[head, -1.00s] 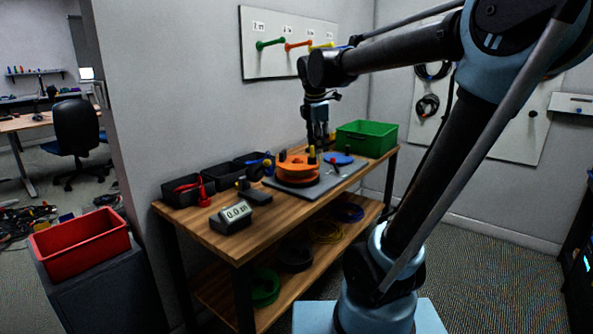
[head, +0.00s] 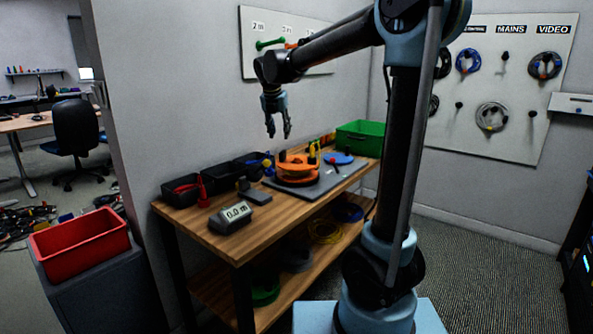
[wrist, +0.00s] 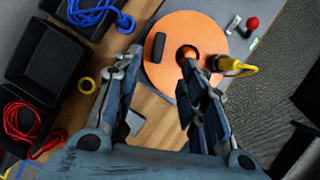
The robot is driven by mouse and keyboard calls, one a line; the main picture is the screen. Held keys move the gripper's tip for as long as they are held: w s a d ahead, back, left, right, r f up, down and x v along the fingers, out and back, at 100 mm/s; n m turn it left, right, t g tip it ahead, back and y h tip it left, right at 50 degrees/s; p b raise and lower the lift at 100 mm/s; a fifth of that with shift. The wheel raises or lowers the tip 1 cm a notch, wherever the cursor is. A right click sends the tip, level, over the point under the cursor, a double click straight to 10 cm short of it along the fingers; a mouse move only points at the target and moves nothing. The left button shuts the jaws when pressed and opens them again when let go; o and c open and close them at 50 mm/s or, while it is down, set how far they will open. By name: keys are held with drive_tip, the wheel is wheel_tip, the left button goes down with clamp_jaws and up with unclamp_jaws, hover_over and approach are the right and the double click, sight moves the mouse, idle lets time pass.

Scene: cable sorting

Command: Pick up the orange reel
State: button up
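The orange reel (head: 298,167) sits on the grey machine plate on the wooden workbench in the head view. In the wrist view the reel (wrist: 165,68) is a round orange disc with a dark handle, an orange centre hub and a yellow connector (wrist: 232,65) by its right side. My gripper (head: 279,136) hangs in the air above and slightly left of the reel, apart from it. In the wrist view its two fingers (wrist: 156,70) are spread with nothing between them, so it is open and empty. The finger tips overlap the reel's lower edge in that view.
Black bins (head: 221,178) with cables stand along the wall side of the workbench (head: 205,233). A green crate (head: 357,138) stands at its far end. A red bin (head: 80,245) is at left.

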sight(283, 151)
drive_tip(key=x, duration=1.1)
drive_tip(key=shift+w+f, duration=0.15)
drive_tip(key=shift+w, duration=0.05)
drive_tip(key=shift+c, duration=0.5)
clamp_jaws()
